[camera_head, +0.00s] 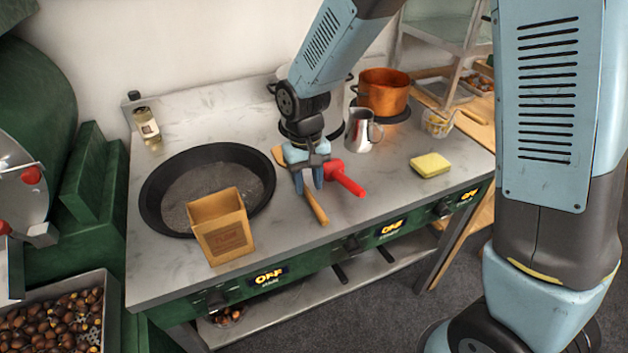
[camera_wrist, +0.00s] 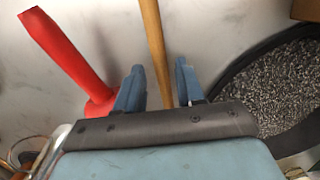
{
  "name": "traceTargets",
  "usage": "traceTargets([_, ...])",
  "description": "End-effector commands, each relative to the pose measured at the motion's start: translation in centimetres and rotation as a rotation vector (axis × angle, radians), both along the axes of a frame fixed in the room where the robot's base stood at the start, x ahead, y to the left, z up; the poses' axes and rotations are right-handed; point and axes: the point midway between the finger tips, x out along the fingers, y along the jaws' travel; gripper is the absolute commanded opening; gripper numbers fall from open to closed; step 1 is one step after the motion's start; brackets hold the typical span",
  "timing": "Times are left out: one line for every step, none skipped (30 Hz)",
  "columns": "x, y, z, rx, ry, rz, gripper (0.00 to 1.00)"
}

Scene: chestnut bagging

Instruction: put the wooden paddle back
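The wooden paddle lies on the grey worktop, its slim handle (camera_head: 317,208) pointing to the front edge. Part of its wider end shows behind my gripper in the head view; the rest is hidden. My gripper (camera_head: 308,188) is low over the worktop at the paddle. In the wrist view, the handle (camera_wrist: 153,40) runs between the two fingers (camera_wrist: 160,85), with a gap on each side. My gripper is open. I cannot tell how far the fingertips reach down beside the handle.
A red-handled tool (camera_head: 346,179) lies close on the right. A wide black pan (camera_head: 150,208) and a paper carton (camera_head: 222,228) stand left. A metal jug (camera_head: 359,135), a copper pot (camera_head: 384,92) and a yellow sponge (camera_head: 430,165) are right. The worktop's front edge is near.

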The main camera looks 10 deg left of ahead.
Motion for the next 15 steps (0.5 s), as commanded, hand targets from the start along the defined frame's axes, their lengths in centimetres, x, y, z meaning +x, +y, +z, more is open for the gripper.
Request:
traceTargets([0.01,-0.01,0.0,0.0,0.0,0.0,0.43])
traceTargets([0.01,-0.01,0.0,0.0,0.0,0.0,0.46])
traceTargets([0.01,-0.02,0.0,0.0,0.0,0.0,0.5])
traceTargets([0.01,-0.02,0.0,0.0,0.0,0.0,0.52])
traceTargets([0.02,-0.01,0.0,0.0,0.0,-0.001,0.53])
traceTargets([0.02,-0.03,0.0,0.0,0.0,-0.001,0.53])
traceTargets([0.02,-0.03,0.0,0.0,0.0,-0.001,0.53])
traceTargets([0.02,-0.02,0.0,0.0,0.0,-0.001,0.53])
traceTargets([0.02,-0.03,0.0,0.0,0.0,-0.001,0.53])
traceTargets([0.02,-0.03,0.0,0.0,0.0,-0.001,0.53])
traceTargets([0.02,-0.03,0.02,0.0,0.0,-0.001,0.53])
traceTargets([0.04,-0.02,0.1,0.0,0.0,-0.001,0.53])
traceTargets([0.06,-0.01,0.21,0.0,-0.001,-0.001,0.53])
traceTargets([0.09,0.01,0.36,0.0,-0.001,-0.001,0.53])
traceTargets([0.14,0.03,0.67,0.002,-0.001,-0.001,0.53])
